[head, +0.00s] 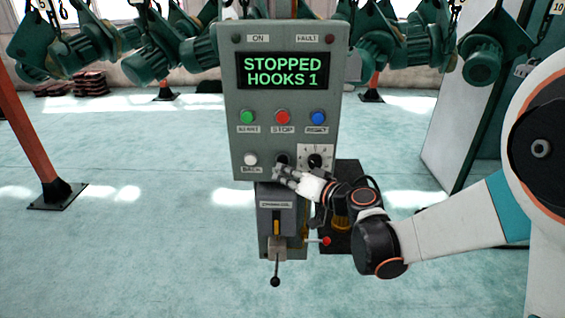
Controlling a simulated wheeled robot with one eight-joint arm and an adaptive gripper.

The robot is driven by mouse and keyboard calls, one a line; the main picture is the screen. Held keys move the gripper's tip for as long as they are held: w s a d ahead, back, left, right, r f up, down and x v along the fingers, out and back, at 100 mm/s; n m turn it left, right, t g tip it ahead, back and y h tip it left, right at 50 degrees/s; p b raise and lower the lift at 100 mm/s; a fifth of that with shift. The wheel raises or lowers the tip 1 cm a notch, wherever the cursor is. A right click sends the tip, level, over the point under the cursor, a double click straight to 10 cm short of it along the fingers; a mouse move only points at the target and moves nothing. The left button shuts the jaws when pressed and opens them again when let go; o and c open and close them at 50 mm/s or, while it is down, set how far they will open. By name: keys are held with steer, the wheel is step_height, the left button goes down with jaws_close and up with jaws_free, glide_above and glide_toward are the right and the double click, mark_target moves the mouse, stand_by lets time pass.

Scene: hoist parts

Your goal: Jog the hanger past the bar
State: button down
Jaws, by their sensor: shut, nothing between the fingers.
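A grey control panel (233,110) stands in front of me. Its screen (286,71) reads "STOPPED HOOKS 1" in green. A green button (247,117), a red STOP button (282,117) and a blue button (318,117) sit in one row. Below them are a white BACK button (250,159), a dark button (283,158) and a dial (315,160). My gripper (280,170) is shut and empty, its tips at or just below the dark button. I cannot tell if they touch it; its label is hidden. Green motor units (75,42) hang along the top. I cannot single out the hanger or the bar.
Below the panel is a grey box with a black-knobbed lever (276,265) and a red-knobbed lever (326,241). A dark stand (346,175) is behind my wrist. An orange post (22,130) stands left, a grey-green cabinet (440,120) right.

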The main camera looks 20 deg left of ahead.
steer(key=s, duration=0.2)
steer(key=s+d, duration=0.1)
steer(key=s, duration=0.2)
steer(key=shift+d, duration=0.1)
stand_by(0.3)
steer(key=shift+w, duration=0.1)
stand_by(0.6)
steer(key=w+d+r+m+h, duration=0.15)
steer(key=d+r, duration=0.25)
steer(key=d, duration=0.5)
steer(key=s+d+f+m+h, duration=0.1)
steer(key=s+d+f+h, duration=0.1)
steer(key=s+d+h, duration=0.4)
steer(key=s+d+f+m+g+h, duration=0.1)
steer(key=s+d+h, duration=0.5)
steer(key=s+d, duration=1.1)
steer(key=d+f+m, duration=0.1)
steer(key=d, duration=0.3)
steer(key=shift+f, duration=0.15)
steer(key=shift+h, duration=0.25)
